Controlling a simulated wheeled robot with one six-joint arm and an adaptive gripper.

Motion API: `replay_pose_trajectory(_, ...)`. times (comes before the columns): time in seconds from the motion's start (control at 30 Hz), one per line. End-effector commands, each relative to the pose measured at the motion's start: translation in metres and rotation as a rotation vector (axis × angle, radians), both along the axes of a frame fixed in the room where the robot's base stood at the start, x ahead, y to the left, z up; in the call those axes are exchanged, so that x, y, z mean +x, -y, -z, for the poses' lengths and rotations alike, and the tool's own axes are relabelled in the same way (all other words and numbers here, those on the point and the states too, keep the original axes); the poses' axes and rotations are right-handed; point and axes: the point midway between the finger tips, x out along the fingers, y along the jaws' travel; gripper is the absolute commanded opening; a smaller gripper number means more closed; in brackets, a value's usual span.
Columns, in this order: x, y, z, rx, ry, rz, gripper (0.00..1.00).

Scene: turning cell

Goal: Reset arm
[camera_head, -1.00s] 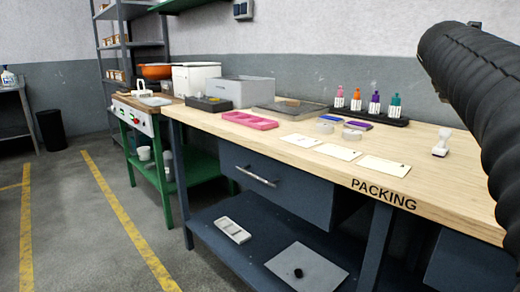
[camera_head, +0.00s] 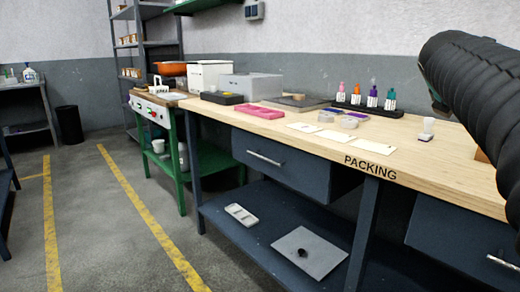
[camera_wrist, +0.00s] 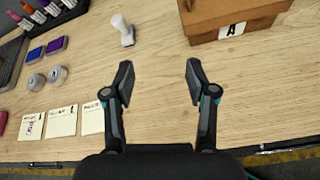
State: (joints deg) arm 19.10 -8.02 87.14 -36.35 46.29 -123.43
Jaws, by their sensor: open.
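My gripper (camera_wrist: 158,82) is open and empty in the wrist view, above the wooden packing bench (camera_wrist: 240,85). Bare bench top shows between its fingers. A white stamp (camera_wrist: 122,28) stands on the bench beyond the left finger. A brown box with an "A" label (camera_wrist: 235,18) sits beyond the right finger. In the head view my dark arm comes in at the right edge, and my gripper is out of that picture.
The packing bench (camera_head: 410,180) holds white cards (camera_head: 358,143), a pink tray (camera_head: 259,111), a grey bin (camera_head: 250,87) and several bottles in a black rack (camera_head: 377,111). A green-framed table (camera_head: 186,120) stands to its left. Open floor (camera_head: 90,220) lies at left.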

Motion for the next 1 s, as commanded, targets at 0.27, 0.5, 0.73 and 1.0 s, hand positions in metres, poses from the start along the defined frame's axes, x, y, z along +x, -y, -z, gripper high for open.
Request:
replay_pose_trajectory(0.27, -0.019, -0.041, 0.045, 0.266, 0.143, 0.081, 0.57)
replay_pose_trajectory(0.5, -0.057, -0.101, 0.116, 0.67, 0.316, 0.261, 0.57)
replay_pose_trajectory(0.73, -0.107, -0.161, 0.197, 1.089, 0.454, 0.552, 0.57)
replay_pose_trajectory(1.0, -0.177, -0.223, 0.295, 1.493, 0.562, 1.017, 0.57)
